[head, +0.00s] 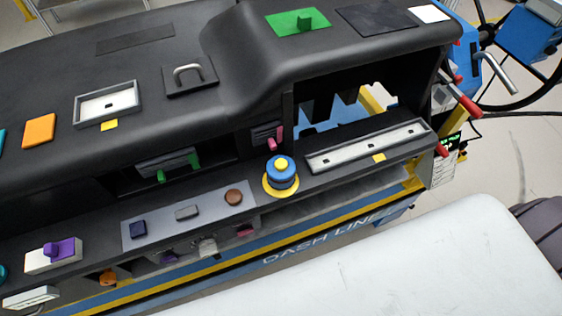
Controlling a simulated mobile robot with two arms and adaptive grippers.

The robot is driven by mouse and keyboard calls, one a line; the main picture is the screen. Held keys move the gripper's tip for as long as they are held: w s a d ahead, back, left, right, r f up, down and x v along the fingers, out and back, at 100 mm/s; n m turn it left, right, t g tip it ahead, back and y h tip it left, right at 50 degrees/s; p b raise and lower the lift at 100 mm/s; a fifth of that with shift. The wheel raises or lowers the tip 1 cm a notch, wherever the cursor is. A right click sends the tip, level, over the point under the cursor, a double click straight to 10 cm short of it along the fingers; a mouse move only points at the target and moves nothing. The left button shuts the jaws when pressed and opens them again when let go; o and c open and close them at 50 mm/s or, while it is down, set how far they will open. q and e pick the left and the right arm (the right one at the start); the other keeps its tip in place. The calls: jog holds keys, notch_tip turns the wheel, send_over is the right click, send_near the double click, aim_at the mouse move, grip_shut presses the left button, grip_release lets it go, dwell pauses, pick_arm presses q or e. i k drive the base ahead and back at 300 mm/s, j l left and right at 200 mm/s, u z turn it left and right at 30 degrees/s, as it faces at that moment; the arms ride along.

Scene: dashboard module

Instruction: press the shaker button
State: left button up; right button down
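No label marks a shaker button, so I cannot tell for certain which control it is. A round blue knob (282,178) with a yellow cap (281,163) stands on a yellow ring base on the dashboard's front ledge. Left of it, a grey panel (180,238) carries a dark blue square button (138,230), a grey rectangular button (187,212) and a brown round button (234,197). Nothing touches these controls. Neither of my grippers is in the head view.
The dark dashboard (150,75) slants across the view. A long slotted tray (350,151) lies right of the knob. A white block with a purple knob (62,249) is at lower left. Red-tipped levers (465,102) stick out at the right end.

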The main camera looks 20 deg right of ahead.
aim_at(280, 164)
jog(key=j+z, duration=0.15)
jog(key=z, duration=1.5)
jog(key=k+j, duration=0.25)
jog(key=k, duration=0.25)
